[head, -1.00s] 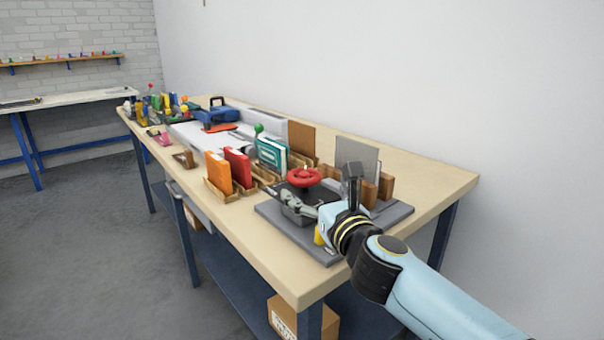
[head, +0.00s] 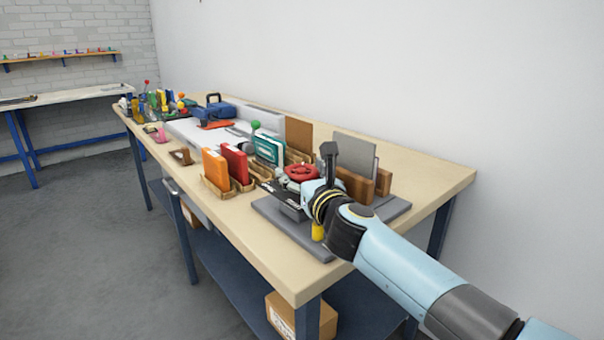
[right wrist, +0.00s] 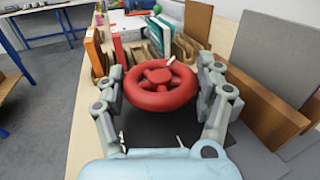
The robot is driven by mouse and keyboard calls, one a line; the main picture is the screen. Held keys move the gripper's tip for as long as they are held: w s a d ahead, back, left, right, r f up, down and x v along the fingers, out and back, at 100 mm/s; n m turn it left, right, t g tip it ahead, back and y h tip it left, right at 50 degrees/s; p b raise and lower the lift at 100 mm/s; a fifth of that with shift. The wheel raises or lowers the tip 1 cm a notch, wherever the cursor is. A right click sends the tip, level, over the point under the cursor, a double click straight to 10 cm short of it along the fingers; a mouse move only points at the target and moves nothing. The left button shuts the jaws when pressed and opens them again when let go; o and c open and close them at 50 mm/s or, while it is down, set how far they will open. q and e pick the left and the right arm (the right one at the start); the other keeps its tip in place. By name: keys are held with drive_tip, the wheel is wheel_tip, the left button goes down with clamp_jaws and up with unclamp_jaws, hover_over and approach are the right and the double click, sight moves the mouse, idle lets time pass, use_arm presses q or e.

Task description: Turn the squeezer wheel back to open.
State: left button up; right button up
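The red squeezer wheel (head: 301,171) sits on top of the dark squeezer on a grey base plate (head: 318,248) near the front right of the bench. In the right wrist view the wheel (right wrist: 160,88) lies flat between the fingers of my right gripper (right wrist: 162,78). The gripper is open, with one grey finger on each side of the rim. The fingers look very close to the rim; I cannot tell whether they touch it. In the head view my own wrist hides most of the fingers and the squeezer body. My left gripper is not in view.
Orange (head: 216,172) and red (head: 235,163) books stand in wooden holders left of the squeezer. A teal book (head: 269,149) stands behind. A grey panel (head: 355,155) and a brown board (head: 299,138) stand toward the wall. The bench's front right corner is clear.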

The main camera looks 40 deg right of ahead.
drive_tip(key=c, duration=0.4)
drive_tip(key=n+y+p, duration=0.1)
drive_tip(key=y, duration=0.1)
drive_tip(key=shift+d+n+t+y, duration=0.15)
drive_tip(key=shift+n+t+y, duration=0.15)
drive_tip(key=shift+n+y, duration=0.9)
drive_tip(key=shift+y, duration=0.4)
drive_tip(key=n+y+b, duration=0.1)
drive_tip(key=y, duration=0.1)
drive_tip(key=n+g+y+b, duration=0.1)
drive_tip(key=y+b, duration=0.1)
drive_tip(key=n+y+b, duration=0.1)
drive_tip(key=n+y, duration=0.1)
drive_tip(key=shift+f, duration=0.25)
drive_tip(key=shift+r+n+g+y+b, duration=0.15)
drive_tip(key=shift+n+g+y+b, duration=0.8)
drive_tip(key=shift+y+b, duration=0.45)
